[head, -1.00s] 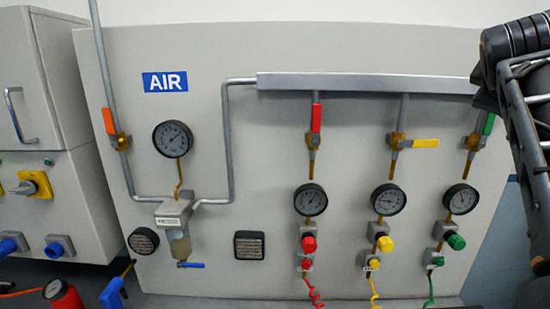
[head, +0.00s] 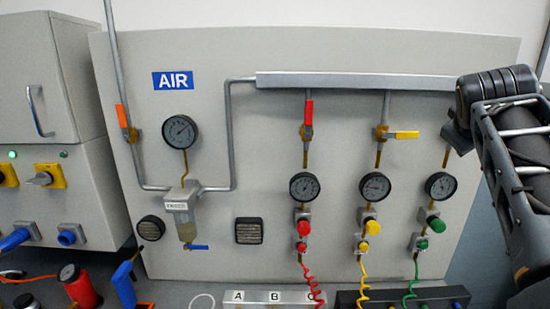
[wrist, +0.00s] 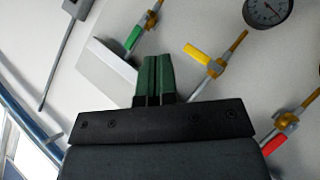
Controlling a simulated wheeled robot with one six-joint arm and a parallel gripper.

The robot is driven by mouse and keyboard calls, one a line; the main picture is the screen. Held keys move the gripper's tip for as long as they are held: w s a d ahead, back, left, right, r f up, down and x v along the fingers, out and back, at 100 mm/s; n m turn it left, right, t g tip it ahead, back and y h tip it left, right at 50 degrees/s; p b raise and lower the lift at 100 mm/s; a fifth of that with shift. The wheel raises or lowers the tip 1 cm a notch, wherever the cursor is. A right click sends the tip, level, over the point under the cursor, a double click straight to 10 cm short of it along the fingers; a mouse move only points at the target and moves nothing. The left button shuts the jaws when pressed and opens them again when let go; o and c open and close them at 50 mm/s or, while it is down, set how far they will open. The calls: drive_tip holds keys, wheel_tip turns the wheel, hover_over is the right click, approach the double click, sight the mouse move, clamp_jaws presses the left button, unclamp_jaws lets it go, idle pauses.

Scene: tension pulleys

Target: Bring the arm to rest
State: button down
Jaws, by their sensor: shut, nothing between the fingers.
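My gripper (wrist: 153,80) shows in the wrist view with its two dark green fingers together and nothing between them. It is in front of the grey panel, near the green valve handle (wrist: 133,38) and the yellow valve handle (wrist: 197,54). I cannot tell how far the fingertips are from the panel. In the head view my arm (head: 515,130) is folded at the right edge and covers the right end of the pipe manifold and the green handle. The gripper itself cannot be made out there.
The grey AIR panel (head: 345,130) carries a manifold pipe (head: 350,82), a red valve handle (head: 309,112), several gauges and coloured regulators. Coiled red, yellow and green hoses hang to the bench. A red bottle (head: 82,288) and a block marked A, B, C (head: 275,298) stand below.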

drive_tip(key=s+a+f+g+y, duration=0.1)
drive_tip(key=s+a+f, duration=0.3)
drive_tip(key=f, duration=0.7)
drive_tip(key=s+a+f+m+g+y, duration=0.1)
drive_tip(key=s+a+f+y, duration=0.3)
drive_tip(key=a+f, duration=0.5)
drive_tip(key=s+a+f+m+g+y, duration=0.1)
drive_tip(key=s+a+f+g+y, duration=0.2)
drive_tip(key=a+f, duration=0.4)
wheel_tip(320, 180, down, 7)
drive_tip(key=shift+s+a+f, duration=0.15)
drive_tip(key=shift+s+a, duration=0.05)
drive_tip(key=shift+s, duration=0.2)
